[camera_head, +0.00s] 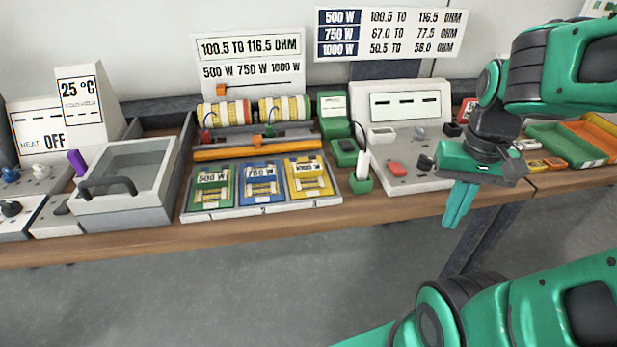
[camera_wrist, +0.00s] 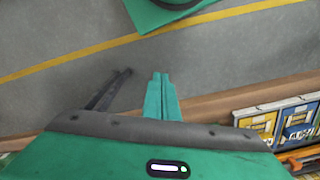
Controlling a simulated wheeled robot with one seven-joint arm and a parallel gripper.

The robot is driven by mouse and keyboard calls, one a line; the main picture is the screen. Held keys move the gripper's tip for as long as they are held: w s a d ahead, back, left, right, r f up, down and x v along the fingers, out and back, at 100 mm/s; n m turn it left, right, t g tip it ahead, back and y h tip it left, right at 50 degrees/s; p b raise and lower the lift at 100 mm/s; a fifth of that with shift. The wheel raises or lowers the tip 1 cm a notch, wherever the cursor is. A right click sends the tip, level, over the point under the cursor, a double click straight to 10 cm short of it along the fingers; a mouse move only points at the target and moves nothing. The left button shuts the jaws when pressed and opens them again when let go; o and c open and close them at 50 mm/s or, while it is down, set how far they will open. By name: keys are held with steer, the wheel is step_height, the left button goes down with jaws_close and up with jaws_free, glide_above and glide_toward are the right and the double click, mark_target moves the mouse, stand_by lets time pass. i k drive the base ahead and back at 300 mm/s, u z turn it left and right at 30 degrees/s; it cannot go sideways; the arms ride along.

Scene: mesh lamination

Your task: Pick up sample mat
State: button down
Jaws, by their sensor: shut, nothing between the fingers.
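My gripper (camera_head: 456,222) is shut and empty. It hangs with fingers down at the table's front edge, to the right of the sample cards. In the wrist view its two green fingers (camera_wrist: 161,78) are together, with grey floor beyond them. A green mat marked 500 W (camera_head: 211,188), a blue mat marked 750 W (camera_head: 262,182) and a yellow mat (camera_head: 308,178) lie side by side in a pale tray (camera_head: 225,213). The blue mat (camera_wrist: 298,123) and yellow mat (camera_wrist: 258,126) also show at the right of the wrist view. Which one is the sample mat I cannot tell.
A grey lidded box (camera_head: 125,180) stands left of the tray. A white control unit (camera_head: 402,105) with a red button stands to the right, near my gripper. Wire spools (camera_head: 223,114) and signs are behind. Colored bins (camera_head: 565,145) are at far right. The floor in front is clear.

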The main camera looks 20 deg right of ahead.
mark_target(307, 176)
steer(key=z, duration=1.6)
steer(key=k, duration=1.5)
steer(key=u, duration=0.35)
steer(key=i, duration=0.95)
steer(key=z, duration=0.1)
